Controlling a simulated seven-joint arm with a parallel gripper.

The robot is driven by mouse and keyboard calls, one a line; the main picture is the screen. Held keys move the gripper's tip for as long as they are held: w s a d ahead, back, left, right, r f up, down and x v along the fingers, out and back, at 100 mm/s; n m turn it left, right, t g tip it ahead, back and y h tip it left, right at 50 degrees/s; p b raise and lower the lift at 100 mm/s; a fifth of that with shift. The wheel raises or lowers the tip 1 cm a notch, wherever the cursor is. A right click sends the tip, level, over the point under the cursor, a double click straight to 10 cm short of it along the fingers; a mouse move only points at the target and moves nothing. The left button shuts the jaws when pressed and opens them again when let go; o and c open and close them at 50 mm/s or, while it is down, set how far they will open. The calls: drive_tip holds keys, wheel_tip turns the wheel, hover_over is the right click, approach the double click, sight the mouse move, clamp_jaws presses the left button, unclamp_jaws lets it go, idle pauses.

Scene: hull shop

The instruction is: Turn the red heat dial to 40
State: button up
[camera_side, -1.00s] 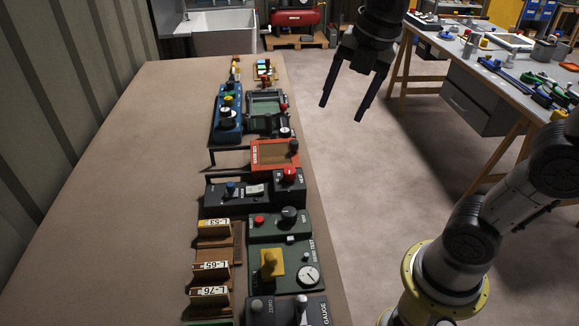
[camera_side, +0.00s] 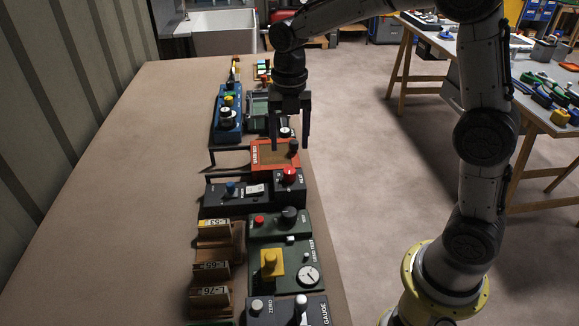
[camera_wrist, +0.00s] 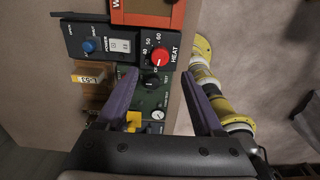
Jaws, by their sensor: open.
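The red heat dial (camera_side: 289,174) sits on the right end of a dark control box (camera_side: 225,194), just below the orange-red panel in the side view. In the wrist view the red dial (camera_wrist: 159,57) shows from above, with HEAT and the numbers 40, 50 and 60 printed around it. A white mark is on the dial, but its exact setting is too small to tell. My gripper (camera_side: 291,146) is open and empty, pointing down above the orange-red panel area. In the wrist view its two purple fingers (camera_wrist: 160,88) are spread, with the dial beyond and between their tips.
The dark box also carries a blue knob (camera_side: 230,188) and a white switch (camera_side: 255,189). An orange-red panel (camera_side: 262,153) with a dark knob is behind it. A green test box (camera_side: 262,232) stands in front. The table's left side is clear.

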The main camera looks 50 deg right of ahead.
sight(289, 170)
wheel_tip(289, 170, down, 8)
drive_tip(key=shift+f, duration=0.15)
idle(0.3)
clamp_jaws()
